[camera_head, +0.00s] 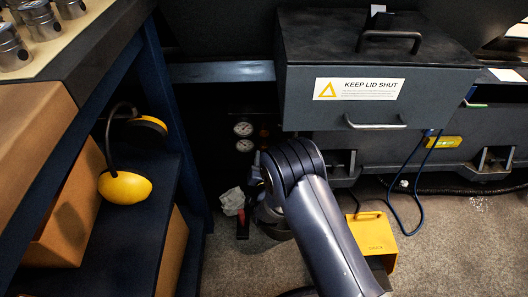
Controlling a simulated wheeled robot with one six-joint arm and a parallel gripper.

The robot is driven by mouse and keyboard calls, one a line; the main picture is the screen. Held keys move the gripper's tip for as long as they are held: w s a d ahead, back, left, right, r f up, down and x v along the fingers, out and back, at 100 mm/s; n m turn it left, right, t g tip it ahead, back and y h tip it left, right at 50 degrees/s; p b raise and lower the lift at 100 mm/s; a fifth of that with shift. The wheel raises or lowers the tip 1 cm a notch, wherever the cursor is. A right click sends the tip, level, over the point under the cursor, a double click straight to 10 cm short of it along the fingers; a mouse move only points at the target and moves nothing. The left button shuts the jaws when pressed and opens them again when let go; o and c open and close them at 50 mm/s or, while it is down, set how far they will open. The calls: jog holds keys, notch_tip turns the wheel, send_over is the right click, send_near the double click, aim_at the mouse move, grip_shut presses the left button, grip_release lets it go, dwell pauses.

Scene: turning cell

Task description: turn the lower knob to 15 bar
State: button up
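Two small round gauges with white faces sit one above the other on a dark panel below the lidded box: the upper gauge (243,128) and the lower gauge (245,145). Their needles and numbers are too small to read. A small reddish part (264,131) shows just right of the upper gauge. I cannot make out the lower knob; my dark arm stands in front of the area right of and below the gauges.
A dark box (355,55) labelled KEEP LID SHUT overhangs the panel. A blue shelf frame (160,95) with yellow ear defenders (125,187) stands left.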

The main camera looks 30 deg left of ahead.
aim_at(264, 146)
jog(key=b+x, duration=0.1)
jog(key=x, duration=0.3)
jog(key=shift+w+a, duration=0.25)
jog(key=shift+w, duration=0.1)
jog(key=c, duration=0.7)
